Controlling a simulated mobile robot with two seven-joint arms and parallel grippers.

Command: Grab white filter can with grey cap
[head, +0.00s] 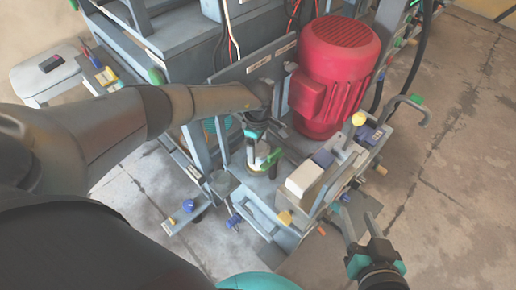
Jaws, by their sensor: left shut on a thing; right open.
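The white filter can (261,153) stands at the middle of the press frame, partly covered by my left gripper (263,160). The gripper reaches down from above and is shut on the can. The grey cap cannot be made out behind the fingers. Whether the can is clear of its seat cannot be told. My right gripper (355,222) is at the lower right, open and empty, apart from the can and beside the front of the machine.
A large red motor (338,75) stands just behind and right of the can. A white block (304,178) and a yellow knob (358,119) sit on the machine's right side. A grey hooked handle (412,104) sticks out right. The floor (460,190) at right is clear.

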